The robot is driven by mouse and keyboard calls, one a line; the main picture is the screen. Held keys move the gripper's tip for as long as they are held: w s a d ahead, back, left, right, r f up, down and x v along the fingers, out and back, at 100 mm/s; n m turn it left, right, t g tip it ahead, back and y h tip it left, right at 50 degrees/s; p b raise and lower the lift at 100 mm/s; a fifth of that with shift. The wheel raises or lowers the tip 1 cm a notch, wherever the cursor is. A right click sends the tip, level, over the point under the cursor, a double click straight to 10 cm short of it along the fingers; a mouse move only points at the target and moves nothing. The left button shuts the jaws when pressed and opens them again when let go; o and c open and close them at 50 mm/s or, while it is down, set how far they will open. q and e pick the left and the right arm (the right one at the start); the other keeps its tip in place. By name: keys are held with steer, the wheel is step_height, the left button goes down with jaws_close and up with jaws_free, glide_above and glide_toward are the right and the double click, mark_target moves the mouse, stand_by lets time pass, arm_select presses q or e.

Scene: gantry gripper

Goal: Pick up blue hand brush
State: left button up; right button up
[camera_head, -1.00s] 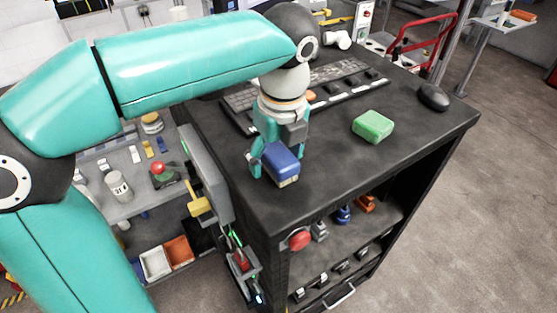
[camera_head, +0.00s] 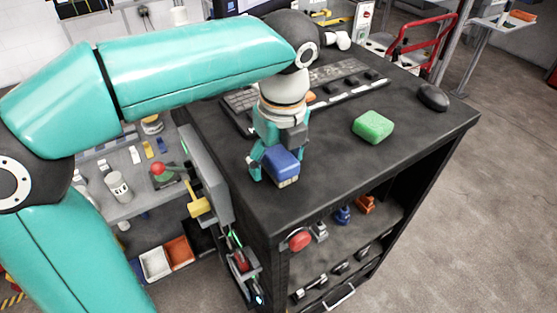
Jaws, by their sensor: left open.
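The blue hand brush (camera_head: 283,164) sits on the black cabinet top, near its front left edge. Pale bristles show at its lower front. My left gripper (camera_head: 276,166) points down over the brush, with its teal fingers open around it. One finger shows on the left of the brush; the other is partly hidden behind it. I cannot tell whether the fingers touch it. My right gripper is not in view.
A green block (camera_head: 373,126) lies on the cabinet top (camera_head: 330,180) to the right. A keyboard (camera_head: 345,88) lies behind the gripper, and a black mouse (camera_head: 433,97) is at the far right. A yellow-handled tool (camera_head: 199,205) hangs on the cabinet's left side.

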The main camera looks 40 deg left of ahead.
arm_select(q)
steer(key=c, duration=1.3)
steer(key=shift+r, duration=0.2)
step_height(320, 180, up, 11)
steer(key=shift+r+p, duration=0.15)
steer(key=shift+p, duration=0.9)
step_height(320, 180, up, 8)
steer(key=f+p, duration=0.1)
steer(key=p, duration=0.2)
glide_above(277, 153)
steer(key=shift+r+p, duration=0.65)
steer(key=shift+r, duration=0.3)
steer(key=o, duration=0.6)
steer(key=c, duration=0.4)
